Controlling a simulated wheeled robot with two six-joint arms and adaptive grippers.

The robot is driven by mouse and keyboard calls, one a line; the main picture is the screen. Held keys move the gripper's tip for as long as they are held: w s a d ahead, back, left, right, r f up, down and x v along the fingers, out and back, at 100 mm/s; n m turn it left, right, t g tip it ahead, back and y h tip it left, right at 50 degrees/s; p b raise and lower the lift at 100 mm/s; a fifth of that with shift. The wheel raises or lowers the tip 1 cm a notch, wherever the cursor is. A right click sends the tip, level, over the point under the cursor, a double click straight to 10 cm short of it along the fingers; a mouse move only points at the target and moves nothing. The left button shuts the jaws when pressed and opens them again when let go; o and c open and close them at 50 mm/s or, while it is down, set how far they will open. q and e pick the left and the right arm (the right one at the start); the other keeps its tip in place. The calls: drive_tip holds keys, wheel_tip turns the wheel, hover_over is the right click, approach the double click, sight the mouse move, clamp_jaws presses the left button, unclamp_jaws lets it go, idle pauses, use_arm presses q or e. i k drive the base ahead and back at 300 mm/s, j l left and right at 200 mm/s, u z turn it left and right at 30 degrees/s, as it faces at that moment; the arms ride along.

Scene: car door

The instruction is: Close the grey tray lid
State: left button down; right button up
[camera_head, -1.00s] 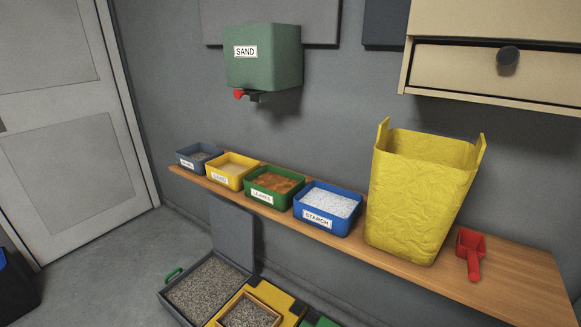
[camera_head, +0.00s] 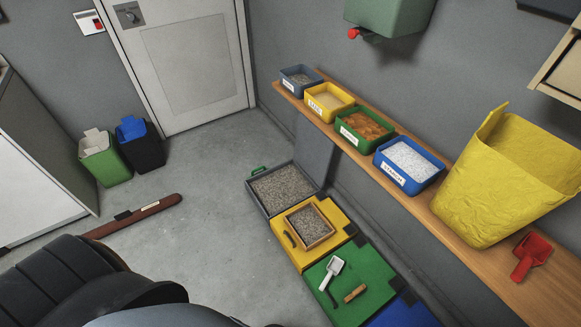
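The grey tray (camera_head: 262,196) sits on the floor below the shelf, full of grey gravel, with a green handle on its far left edge. Its grey lid (camera_head: 315,150) stands open, upright against the wall side of the tray. Neither of my grippers is in view; only dark parts of my own body show at the lower left.
A yellow tray (camera_head: 342,221) carrying a wooden gravel box (camera_head: 310,229), a green tray (camera_head: 372,279) with a white scoop (camera_head: 331,272), and a blue tray (camera_head: 405,312) line up beside it. The wooden shelf (camera_head: 410,203) overhangs behind.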

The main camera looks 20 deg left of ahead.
sight(313, 150)
drive_tip(key=i+j+u, duration=0.5)
drive_tip(key=j, duration=0.2)
drive_tip(key=i+j+u, duration=0.45)
drive_tip(key=i, duration=0.3)
